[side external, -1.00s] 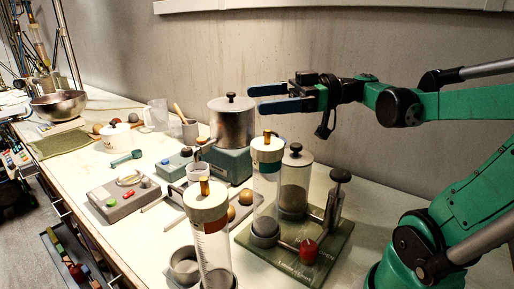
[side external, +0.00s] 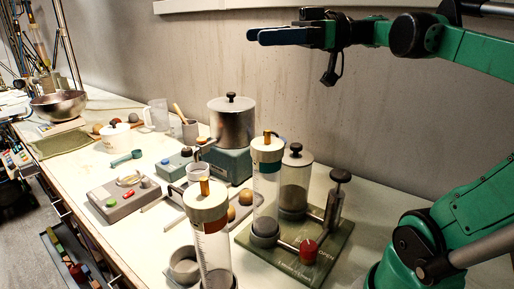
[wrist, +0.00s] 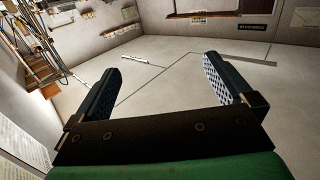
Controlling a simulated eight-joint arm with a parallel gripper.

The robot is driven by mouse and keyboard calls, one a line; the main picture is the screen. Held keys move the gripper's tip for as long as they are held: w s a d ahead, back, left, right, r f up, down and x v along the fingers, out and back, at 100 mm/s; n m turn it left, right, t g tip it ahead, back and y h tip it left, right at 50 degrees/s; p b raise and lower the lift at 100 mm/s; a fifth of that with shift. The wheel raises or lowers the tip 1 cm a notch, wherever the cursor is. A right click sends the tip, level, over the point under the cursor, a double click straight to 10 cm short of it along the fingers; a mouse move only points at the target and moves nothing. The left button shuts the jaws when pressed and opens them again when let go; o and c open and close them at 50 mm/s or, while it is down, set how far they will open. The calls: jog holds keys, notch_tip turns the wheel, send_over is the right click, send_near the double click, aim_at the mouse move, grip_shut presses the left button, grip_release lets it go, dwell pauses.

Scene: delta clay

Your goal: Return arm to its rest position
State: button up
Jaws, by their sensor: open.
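My gripper (side external: 268,36) is in the air at the top of the side external view, well above the bench and in front of the grey wall. Its two dark blue fingers point left, and nothing shows between them. In the wrist view my gripper (wrist: 160,82) has its fingers spread wide with an empty gap. My green arm rises from the right edge and is bent at the elbow.
Below my gripper stand a metal pot (side external: 232,124) and a clear column (side external: 266,190) on a green base plate (side external: 335,238) with a red knob. Another column (side external: 210,235) stands nearer. A grey button box (side external: 124,196) lies left. The air around my gripper is clear.

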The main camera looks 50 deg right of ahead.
aim_at(267, 136)
jog(key=shift+f, duration=0.1)
notch_tip(267, 136, down, 17)
jog(key=shift+f, duration=0.1)
dwell(0.8)
dwell(0.4)
jog(key=shift+f, duration=1.35)
jog(key=shift+r, duration=2.4)
dwell(1.4)
